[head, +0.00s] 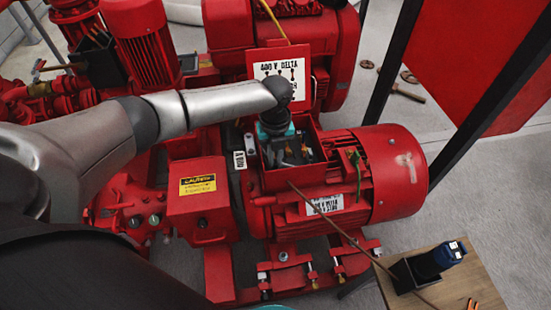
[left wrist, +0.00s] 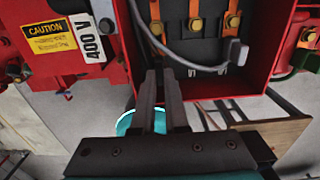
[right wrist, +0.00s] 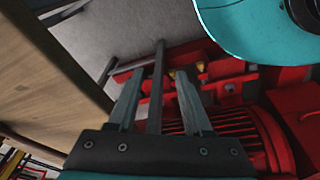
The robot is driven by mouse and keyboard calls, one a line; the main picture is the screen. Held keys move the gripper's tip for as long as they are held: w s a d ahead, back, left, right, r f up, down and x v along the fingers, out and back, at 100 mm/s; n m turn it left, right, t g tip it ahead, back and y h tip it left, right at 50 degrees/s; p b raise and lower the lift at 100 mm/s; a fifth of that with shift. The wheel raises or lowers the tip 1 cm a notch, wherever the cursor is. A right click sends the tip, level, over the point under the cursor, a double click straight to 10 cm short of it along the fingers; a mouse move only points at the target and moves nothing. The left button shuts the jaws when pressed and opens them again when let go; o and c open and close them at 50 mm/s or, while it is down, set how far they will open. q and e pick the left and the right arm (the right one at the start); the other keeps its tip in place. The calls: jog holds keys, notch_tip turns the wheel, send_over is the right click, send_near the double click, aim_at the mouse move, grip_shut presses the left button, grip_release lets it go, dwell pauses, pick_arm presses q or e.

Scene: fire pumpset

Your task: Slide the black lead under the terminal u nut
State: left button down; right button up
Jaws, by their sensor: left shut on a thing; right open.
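The open red terminal box (head: 292,180) sits on top of the red motor (head: 385,170). My left gripper (head: 287,150) reaches down into it from above. In the left wrist view, orange terminal bars with bolts and nuts (left wrist: 194,25) line the box; I cannot tell which one is u. A dark grey lead (left wrist: 195,65) curves past my left fingertips (left wrist: 161,78) to a grey block (left wrist: 235,53) at its right. The fingers are nearly together on the lead; their exact contact is partly hidden. My right gripper (right wrist: 155,95) is open and empty, away from the box.
A wooden table (head: 470,285) at lower right carries a black holder with a blue-black tool (head: 447,254). A brown cable (head: 335,228) runs from the box toward it. The raised box lid (head: 282,75) stands behind my left gripper. Red pump equipment crowds the left.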

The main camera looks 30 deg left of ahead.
pick_arm(q)
jog(key=shift+w+a+b, duration=0.55)
jog(key=shift+w, duration=0.2)
jog(key=c, duration=0.5)
grip_release()
jog(key=shift+c, duration=0.2)
jog(key=shift+a, duration=0.15)
